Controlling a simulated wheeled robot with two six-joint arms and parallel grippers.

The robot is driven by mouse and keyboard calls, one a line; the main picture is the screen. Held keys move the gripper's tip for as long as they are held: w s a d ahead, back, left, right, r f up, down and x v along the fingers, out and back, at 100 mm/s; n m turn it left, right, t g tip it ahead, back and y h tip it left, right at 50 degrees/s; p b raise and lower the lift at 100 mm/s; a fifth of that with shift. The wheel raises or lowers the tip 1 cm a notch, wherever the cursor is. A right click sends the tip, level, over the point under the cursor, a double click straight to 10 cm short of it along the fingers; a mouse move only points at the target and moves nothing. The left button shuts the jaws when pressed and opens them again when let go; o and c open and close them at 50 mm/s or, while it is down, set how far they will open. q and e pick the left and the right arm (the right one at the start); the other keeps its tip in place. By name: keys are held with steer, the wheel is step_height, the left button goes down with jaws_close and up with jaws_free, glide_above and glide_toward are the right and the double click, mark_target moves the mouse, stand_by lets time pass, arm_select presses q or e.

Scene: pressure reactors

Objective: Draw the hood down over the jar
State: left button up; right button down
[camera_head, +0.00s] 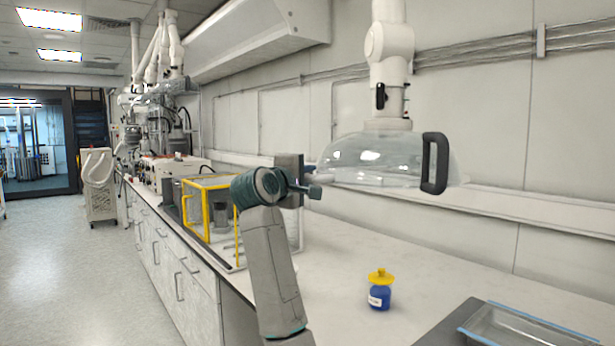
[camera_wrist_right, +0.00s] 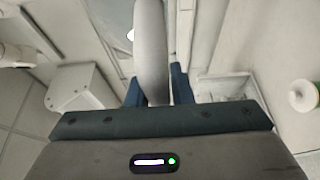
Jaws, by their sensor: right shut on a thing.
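The clear dome-shaped hood (camera_head: 375,160) hangs from a white jointed duct arm (camera_head: 388,45) above the bench, with a dark handle (camera_head: 434,163) at its right side. The jar (camera_head: 379,296), blue with a yellow lid (camera_head: 380,275), stands upright on the bench below the hood, clearly apart from it. My right gripper (camera_head: 312,180) is at the hood's left edge. In the right wrist view its jaws (camera_wrist_right: 155,90) are shut on a grey bar (camera_wrist_right: 150,50), which appears to be the hood's near handle. My left gripper is not in view.
A yellow-framed clear enclosure (camera_head: 208,181) stands on the bench left of my arm. A tray with a blue rim (camera_head: 530,332) lies at the front right. The bench (camera_head: 440,262) around the jar is clear. A pipe rail runs along the wall.

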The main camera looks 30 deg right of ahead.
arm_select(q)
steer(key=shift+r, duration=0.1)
arm_select(e)
steer(key=c, duration=1.3)
jaws_free()
steer(key=shift+s+a, duration=0.1)
steer(key=shift+a, duration=0.15)
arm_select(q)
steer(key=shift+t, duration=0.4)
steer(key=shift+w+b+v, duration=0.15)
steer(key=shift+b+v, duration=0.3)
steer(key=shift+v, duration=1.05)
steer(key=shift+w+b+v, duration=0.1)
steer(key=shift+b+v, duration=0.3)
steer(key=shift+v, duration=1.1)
arm_select(e)
steer(key=shift+v, duration=5.2)
